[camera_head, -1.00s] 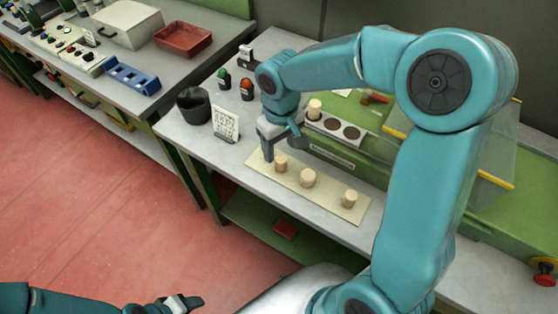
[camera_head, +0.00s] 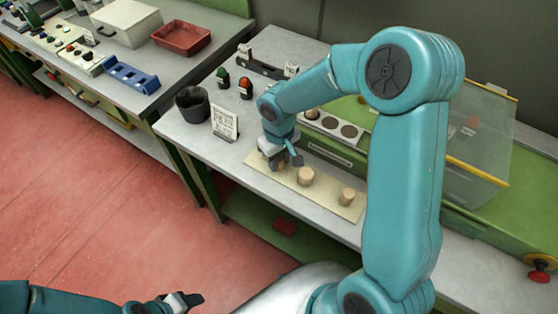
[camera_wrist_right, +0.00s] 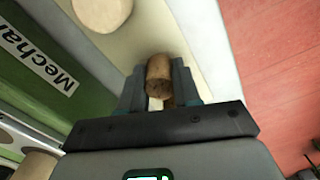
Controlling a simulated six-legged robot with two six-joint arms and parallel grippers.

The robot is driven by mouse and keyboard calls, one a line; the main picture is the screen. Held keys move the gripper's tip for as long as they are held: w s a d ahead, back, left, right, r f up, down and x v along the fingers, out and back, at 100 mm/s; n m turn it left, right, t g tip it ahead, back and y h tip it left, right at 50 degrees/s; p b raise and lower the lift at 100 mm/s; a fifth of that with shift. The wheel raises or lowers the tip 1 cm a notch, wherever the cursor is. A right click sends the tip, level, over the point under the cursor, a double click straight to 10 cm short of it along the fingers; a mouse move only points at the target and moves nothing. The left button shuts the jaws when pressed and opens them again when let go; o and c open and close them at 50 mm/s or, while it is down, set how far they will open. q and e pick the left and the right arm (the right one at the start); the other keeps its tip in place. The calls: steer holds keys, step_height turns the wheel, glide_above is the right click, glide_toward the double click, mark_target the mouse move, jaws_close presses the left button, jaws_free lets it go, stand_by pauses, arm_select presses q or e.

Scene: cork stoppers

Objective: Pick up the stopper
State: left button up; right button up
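My right gripper (camera_head: 281,160) is low over the left end of the pale board (camera_head: 331,195), at the leftmost stopper. In the right wrist view, this small brown cork stopper (camera_wrist_right: 158,72) sits between the two fingers of the right gripper (camera_wrist_right: 159,80). The fingers are close on both sides of it; whether they press on it I cannot tell. In the head view it is mostly hidden by the gripper. Two other stoppers, a middle one (camera_head: 306,177) and a right one (camera_head: 347,196), stand on the board. My left gripper (camera_head: 182,302) is at the bottom edge, far from the stoppers.
A green fixture with round dark holes (camera_head: 330,123) stands just behind the board. A white sign (camera_head: 225,122) and a dark cup (camera_head: 192,104) stand to the left. A clear guard with yellow edges (camera_head: 478,140) is at the right.

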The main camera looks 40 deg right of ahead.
steer(key=shift+c, duration=0.5)
steer(key=shift+s+r, duration=0.1)
